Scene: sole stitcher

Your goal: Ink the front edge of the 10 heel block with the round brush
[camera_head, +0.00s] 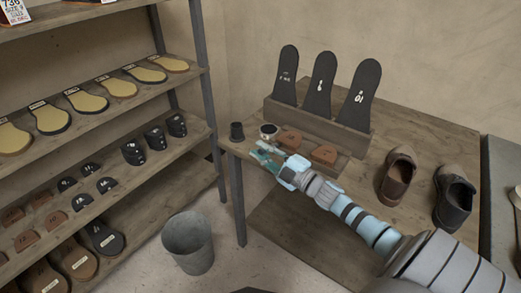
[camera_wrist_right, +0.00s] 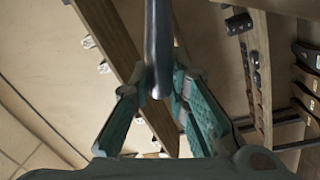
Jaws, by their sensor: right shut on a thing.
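My right gripper (camera_head: 264,158) reaches over the left end of the wooden bench, just in front of a dark cup and an ink jar. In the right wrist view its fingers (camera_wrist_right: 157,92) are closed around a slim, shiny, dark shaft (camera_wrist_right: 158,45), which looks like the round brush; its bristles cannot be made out. The white-rimmed jar with dark contents (camera_head: 269,130) stands behind the fingertips. Two brown heel blocks, one left (camera_head: 290,139) and one right (camera_head: 324,155), lie on the bench beside my gripper; their numbers are too small to read. My left gripper is out of view.
The dark cup (camera_head: 237,131) stands at the bench's left corner. A wooden rack (camera_head: 320,126) holds three black soles upright behind the blocks. Brown (camera_head: 397,174) and black (camera_head: 454,196) shoes stand right. A shelf of soles and heels (camera_head: 90,118) is left; a grey bin (camera_head: 188,243) stands below.

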